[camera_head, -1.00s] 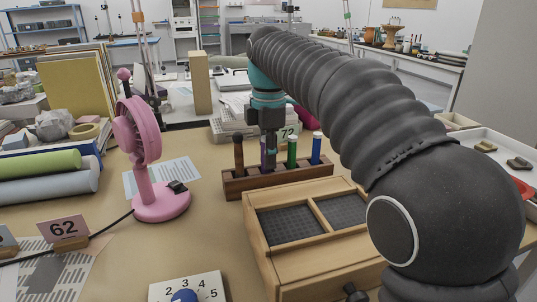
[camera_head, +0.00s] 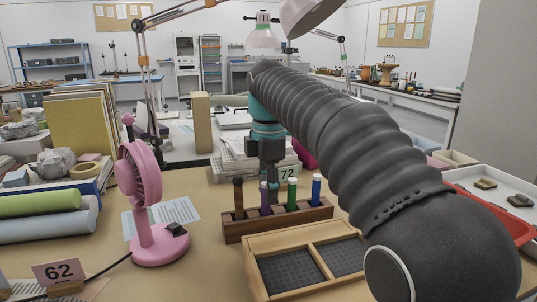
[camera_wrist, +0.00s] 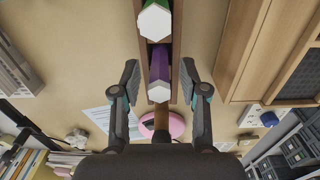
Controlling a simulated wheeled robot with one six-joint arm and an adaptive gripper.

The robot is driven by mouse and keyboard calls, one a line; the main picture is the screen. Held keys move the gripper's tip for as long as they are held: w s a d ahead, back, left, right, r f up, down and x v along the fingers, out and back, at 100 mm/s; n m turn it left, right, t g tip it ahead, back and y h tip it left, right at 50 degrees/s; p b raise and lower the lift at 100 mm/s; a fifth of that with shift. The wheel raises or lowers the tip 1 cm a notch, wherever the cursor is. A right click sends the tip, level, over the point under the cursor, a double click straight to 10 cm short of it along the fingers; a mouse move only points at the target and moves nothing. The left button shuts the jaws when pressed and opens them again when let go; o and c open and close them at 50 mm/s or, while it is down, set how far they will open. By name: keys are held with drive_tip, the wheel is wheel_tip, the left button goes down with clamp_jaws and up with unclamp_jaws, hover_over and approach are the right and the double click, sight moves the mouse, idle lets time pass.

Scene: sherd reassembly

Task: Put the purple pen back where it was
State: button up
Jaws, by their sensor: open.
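The purple pen (camera_head: 265,197) stands upright in a slot of the wooden pen rack (camera_head: 280,226), between a brown-black pen (camera_head: 238,197) and a green pen (camera_head: 291,194). A blue pen (camera_head: 316,190) stands at the rack's right end. My gripper (camera_head: 271,192) is above the rack, partly in front of the purple pen. In the wrist view my gripper (camera_wrist: 160,82) is open, with a finger on each side of the purple pen (camera_wrist: 159,72) and visible gaps between. The green pen (camera_wrist: 155,20) is beyond it. The purple pen's lower end is hidden in the rack.
A wooden box with two dark compartments (camera_head: 290,272) stands in front of the rack. Bare tabletop lies between fan and box.

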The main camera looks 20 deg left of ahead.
wheel_tip(320, 180, up, 10)
drive_tip(key=shift+f+p, duration=0.1)
drive_tip(key=shift+p, duration=0.25)
idle(0.4)
